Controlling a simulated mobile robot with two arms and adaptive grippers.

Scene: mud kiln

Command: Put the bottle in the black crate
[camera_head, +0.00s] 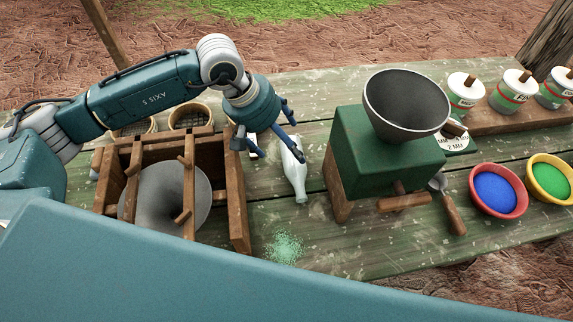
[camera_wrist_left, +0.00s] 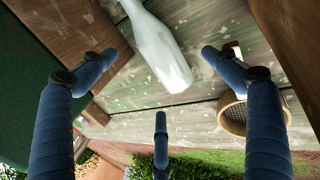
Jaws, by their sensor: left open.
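A white bottle (camera_head: 294,170) lies on the green, worn table, its neck toward the front. In the left wrist view the bottle (camera_wrist_left: 160,48) shows between and beyond the spread fingers. My left gripper (camera_head: 267,142) is open and empty, above the table just left of the bottle in the head view. Its fingers show in the left wrist view (camera_wrist_left: 160,65); I cannot tell if any touches the bottle. I see no black crate in either view. My right gripper is not in view.
A wooden frame with a grey cone (camera_head: 165,195) stands left of the bottle. A green grinder with a dark funnel (camera_head: 385,160) stands right. Green powder (camera_head: 285,247) lies in front.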

